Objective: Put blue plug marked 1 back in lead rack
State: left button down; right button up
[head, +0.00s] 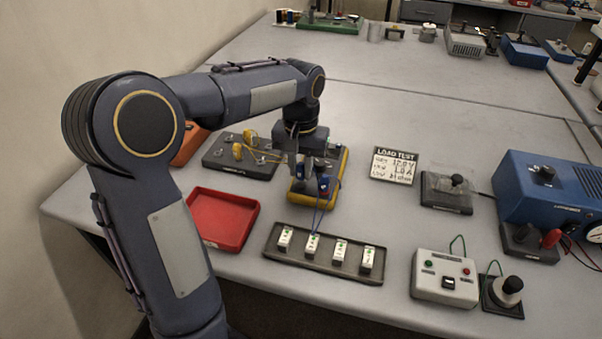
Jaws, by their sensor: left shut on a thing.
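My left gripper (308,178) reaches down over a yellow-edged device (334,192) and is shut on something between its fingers. It looks like a blue plug, but the fingers hide most of it. A blue plug (323,187) shows right beside the fingers, with a thin blue lead running down towards a white block (312,245) in the front rack. I cannot read any number on the plug. A long dark rack (275,251) with several white, green-marked blocks lies in front. A dark board (222,164) with yellow plugs (239,151) lies left of the gripper. My right gripper is out of view.
A red tray (222,217) lies left of the front rack. A load test card (394,166), a dark knob box (446,193), a blue power unit (546,195) and a pale button box (443,279) stand to the right.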

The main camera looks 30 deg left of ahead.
aim_at(301, 163)
pick_arm(q)
jog(key=shift+r+p, duration=1.65)
jog(key=shift+r, duration=0.2)
